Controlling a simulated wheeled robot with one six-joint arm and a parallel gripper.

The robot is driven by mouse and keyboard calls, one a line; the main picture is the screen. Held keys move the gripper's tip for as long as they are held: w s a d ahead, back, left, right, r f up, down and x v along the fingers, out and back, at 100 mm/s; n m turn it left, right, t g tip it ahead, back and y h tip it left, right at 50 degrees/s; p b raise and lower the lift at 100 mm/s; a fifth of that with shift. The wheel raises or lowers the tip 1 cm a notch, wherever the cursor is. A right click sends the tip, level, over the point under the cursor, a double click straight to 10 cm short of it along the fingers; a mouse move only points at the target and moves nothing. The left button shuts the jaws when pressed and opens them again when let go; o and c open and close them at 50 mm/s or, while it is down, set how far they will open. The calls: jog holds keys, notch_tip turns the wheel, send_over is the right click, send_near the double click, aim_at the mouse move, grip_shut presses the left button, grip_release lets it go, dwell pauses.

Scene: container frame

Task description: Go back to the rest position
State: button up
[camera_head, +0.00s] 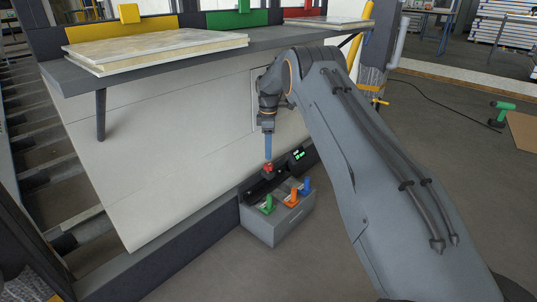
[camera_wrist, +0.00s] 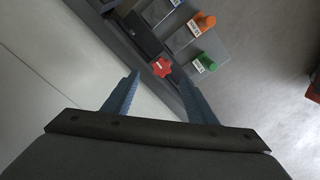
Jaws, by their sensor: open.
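My gripper (camera_wrist: 160,98) is open and empty in the wrist view, its two blue fingers apart. In the head view my gripper (camera_head: 268,150) points down beside the white wall panel, above a red knob (camera_head: 268,169). The red knob (camera_wrist: 161,68) also shows in the wrist view, beyond and between the fingertips. I cannot tell the exact gap between the fingers and the knob. My arm reaches from the lower right of the head view, bent at the elbow.
A grey box (camera_head: 283,223) holds green (camera_head: 267,204), orange (camera_head: 293,196) and blue (camera_head: 306,185) handles below the gripper. A shelf (camera_head: 180,60) with a pale board (camera_head: 150,48) overhangs the panel (camera_head: 170,150). A green drill-like tool (camera_head: 502,112) stands on the open floor at right.

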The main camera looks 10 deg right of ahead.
jog(key=shift+r, duration=0.45)
jog(key=shift+s+f, duration=0.1)
